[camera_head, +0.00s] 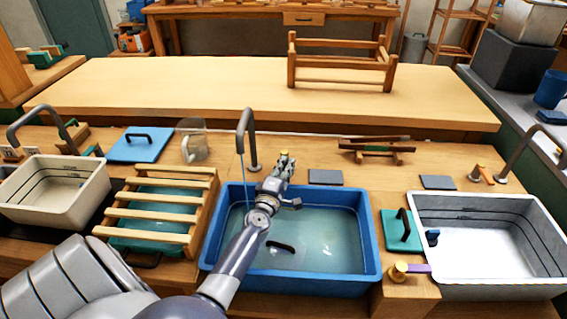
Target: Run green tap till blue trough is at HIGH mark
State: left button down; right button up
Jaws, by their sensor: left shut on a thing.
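The blue trough (372,240) stands in the middle of the bench and holds greenish-blue water. A dark handle-like piece (281,247) shows in the water near its front. I cannot make out a HIGH mark. A grey spout (246,130) stands behind the trough, and a thin blue stream (243,172) falls from it into the trough. My left gripper (284,163) reaches over the trough to its back edge, right of the spout. It is shut on a small tap handle with a yellowish top, mostly hidden by the fingers, so its colour is unclear. My right gripper is out of view.
A white trough (540,240) stands right, a cream trough (60,205) left. A wooden slatted rack (150,213) lies left of the blue trough. A green lid (402,232) and a yellow knob with purple lever (400,270) are close to its right. A wooden table behind is mostly clear.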

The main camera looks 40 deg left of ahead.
pick_arm(q)
jog(key=n+y, duration=0.1)
jog(key=g+y+p, duration=0.1)
jog(key=shift+w+d+r+n+y, duration=0.1)
jog(key=shift+w+d+n+y, duration=0.2)
jog(key=shift+w+d+n, duration=0.1)
jog(key=shift+w+d+n+g+y, duration=0.1)
jog(key=shift+w+n+g+y, duration=0.05)
jog(key=shift+n+g+y, duration=0.4)
jog(key=shift+w+d+n+g+y, duration=0.15)
jog(key=shift+n+g+y, duration=0.15)
jog(key=shift+y, duration=0.35)
jog(key=shift+a, duration=0.1)
jog(key=c, duration=1.7)
grip_release()
jog(key=shift+s+a, duration=0.1)
